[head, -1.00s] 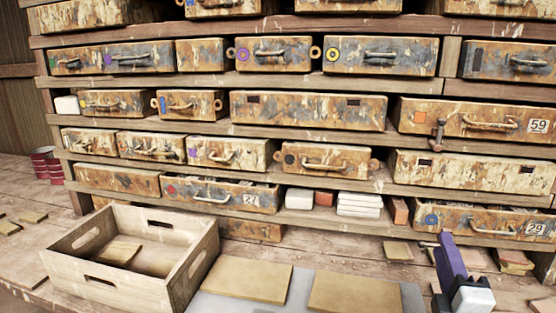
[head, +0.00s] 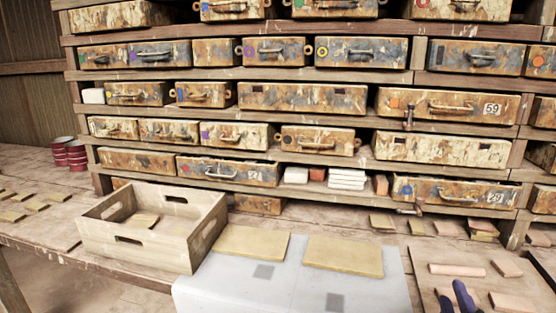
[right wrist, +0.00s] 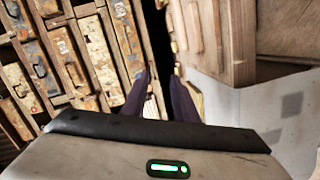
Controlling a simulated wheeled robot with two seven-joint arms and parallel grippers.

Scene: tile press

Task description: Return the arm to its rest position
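My right gripper (head: 453,292) shows at the bottom right edge of the head view, mostly cut off. Its two dark purple fingers are apart, with nothing seen between them. In the right wrist view the fingers (right wrist: 162,74) also stand apart with an empty gap, and the shelf drawers and wooden crate lie beyond. The gripper is to the right of the pale mat (head: 270,295) and over or near the board with pinkish pieces. My left gripper is in neither view.
A wooden crate (head: 190,240) with a tan tile (head: 141,221) inside stands left of the mat. A board (head: 440,292) with pinkish pieces is at right. Drawer shelves (head: 300,130) fill the back.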

